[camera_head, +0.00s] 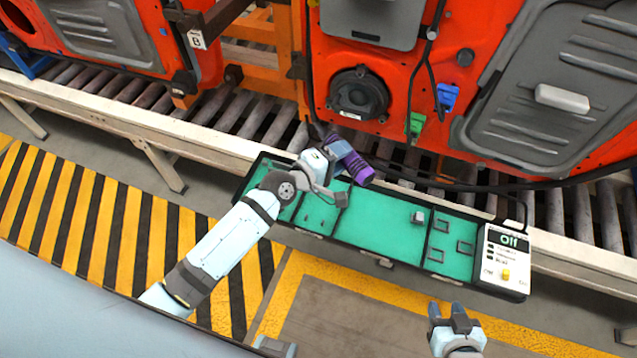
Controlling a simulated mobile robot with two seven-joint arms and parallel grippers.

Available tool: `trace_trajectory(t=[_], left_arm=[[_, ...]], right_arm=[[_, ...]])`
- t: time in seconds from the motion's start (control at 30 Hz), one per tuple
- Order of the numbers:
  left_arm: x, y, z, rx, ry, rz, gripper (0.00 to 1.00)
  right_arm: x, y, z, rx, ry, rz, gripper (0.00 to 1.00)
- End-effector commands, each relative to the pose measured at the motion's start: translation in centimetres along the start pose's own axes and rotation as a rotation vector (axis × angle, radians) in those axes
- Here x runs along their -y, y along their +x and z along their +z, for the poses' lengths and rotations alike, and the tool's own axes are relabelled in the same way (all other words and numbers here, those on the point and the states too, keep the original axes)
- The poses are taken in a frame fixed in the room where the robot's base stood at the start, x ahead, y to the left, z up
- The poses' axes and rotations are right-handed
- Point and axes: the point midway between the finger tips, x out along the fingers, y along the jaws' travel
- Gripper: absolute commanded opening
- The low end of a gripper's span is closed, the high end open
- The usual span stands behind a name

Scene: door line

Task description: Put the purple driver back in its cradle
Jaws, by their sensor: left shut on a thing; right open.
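The purple driver (356,166) is in my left gripper (334,154), over the far left part of a green-floored tray (385,235). The driver is tilted, with its purple end down to the right. My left gripper is shut on it. My arm and gripper cover part of the tray's left end. My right gripper (455,320) is open and empty at the bottom, in front of the tray's right part and apart from it. I cannot tell which part of the tray is the driver's cradle.
The tray has dividers, square frames (465,247) and a small grey block (418,217). A white box with a display (505,262) is at its right end. Behind are a roller conveyor (260,116) and red door panels with a black speaker (358,93), green and blue connectors and hanging cables.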

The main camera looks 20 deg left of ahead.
Motion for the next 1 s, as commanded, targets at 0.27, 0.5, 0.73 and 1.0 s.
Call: trace_trajectory(t=[0.27,0.5,0.73,1.0], left_arm=[[7.1,4.3,1.7,0.414,0.213,-0.519,0.0],[14.2,3.9,-0.8,0.682,0.563,-0.939,0.0],[16.9,1.8,-4.9,0.745,0.74,-1.085,0.0],[17.9,1.4,-5.6,0.75,0.762,-1.101,0.0]], right_arm=[[-0.1,0.3,0.5,0.002,-0.004,-0.001,0.43],[0.1,0.6,0.9,0.002,-0.003,-0.005,0.43],[0.1,0.8,1.0,0.001,-0.003,-0.007,0.43],[0.2,1.2,1.6,-0.001,-0.003,-0.008,0.43]])
